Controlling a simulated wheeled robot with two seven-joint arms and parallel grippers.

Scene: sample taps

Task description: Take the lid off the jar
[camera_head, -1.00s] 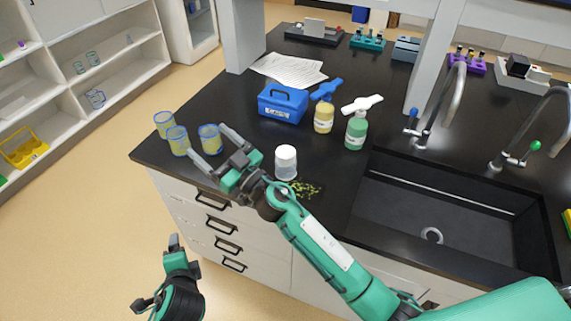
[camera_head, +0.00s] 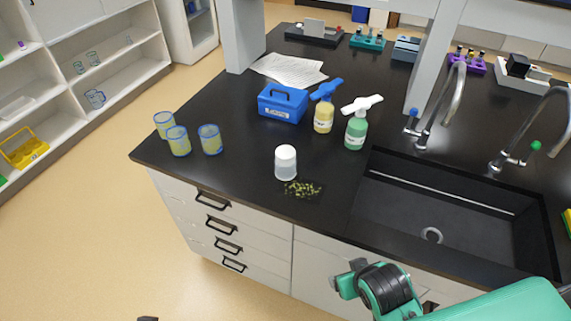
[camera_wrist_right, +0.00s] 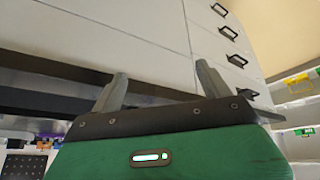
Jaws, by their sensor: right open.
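The jar (camera_head: 286,171) stands upright on the black bench near its front edge, with a translucent lower body. Its white lid (camera_head: 286,153) sits on top. My right gripper (camera_wrist_right: 162,82) shows in its wrist view with the fingers apart and nothing between them. It faces the white drawer fronts below the bench top, away from the jar. In the head view only a bent part of my right arm shows at the lower right. A small dark tip at the bottom edge, likely my left gripper (camera_head: 148,318), is nearly all out of frame.
A dark plate with yellow-green bits (camera_head: 303,189) lies just in front of the jar. Three yellowish beakers (camera_head: 179,142) stand at left. A blue box (camera_head: 283,103), a yellow bottle (camera_head: 323,117) and a green bottle (camera_head: 356,130) stand behind. A sink (camera_head: 450,215) is at right.

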